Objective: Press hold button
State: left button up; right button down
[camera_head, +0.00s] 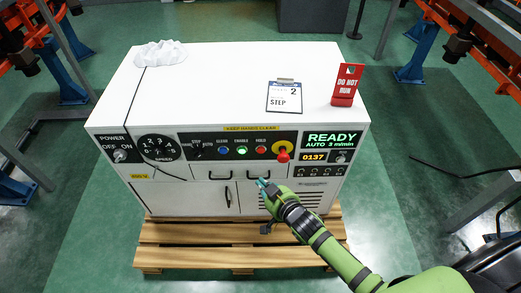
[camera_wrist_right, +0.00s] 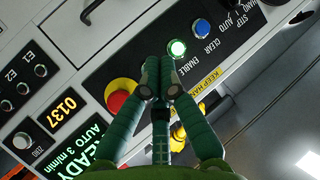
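The red hold button (camera_head: 261,150) is on the dark front panel of a white cabinet, between the green-lit enable button (camera_head: 242,150) and a red emergency stop on a yellow base (camera_head: 283,155). My right gripper (camera_head: 263,183) is in front of the cabinet, appearing below the hold button in the head view. In the right wrist view its green fingers (camera_wrist_right: 160,80) come together at the tips with nothing between them. They cover the place between the enable button (camera_wrist_right: 177,48) and the emergency stop (camera_wrist_right: 118,95), so the hold button is hidden there. My left gripper is not in view.
The cabinet (camera_head: 220,90) stands on a wooden pallet (camera_head: 190,258). Drawer and door handles stick out below the panel. A clipboard (camera_head: 284,97), a red sign (camera_head: 347,85) and a white cloth (camera_head: 160,53) are on top.

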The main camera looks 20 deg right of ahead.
aim_at(261, 150)
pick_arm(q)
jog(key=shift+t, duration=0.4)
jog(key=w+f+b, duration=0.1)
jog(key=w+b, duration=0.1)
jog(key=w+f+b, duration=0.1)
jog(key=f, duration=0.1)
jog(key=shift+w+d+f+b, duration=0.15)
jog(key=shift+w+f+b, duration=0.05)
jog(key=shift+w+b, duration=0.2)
pick_arm(e)
jog(key=w+d, duration=0.2)
jog(key=w, duration=0.6)
jog(key=shift+w+d, duration=0.25)
jog(key=shift+w, duration=0.05)
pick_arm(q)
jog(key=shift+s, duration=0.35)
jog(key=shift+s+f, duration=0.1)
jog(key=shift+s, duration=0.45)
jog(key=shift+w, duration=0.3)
pick_arm(e)
jog(key=shift+w, duration=0.15)
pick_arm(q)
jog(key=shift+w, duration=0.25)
pick_arm(e)
jog(key=shift+w+d, duration=0.1)
jog(key=shift+w, duration=0.15)
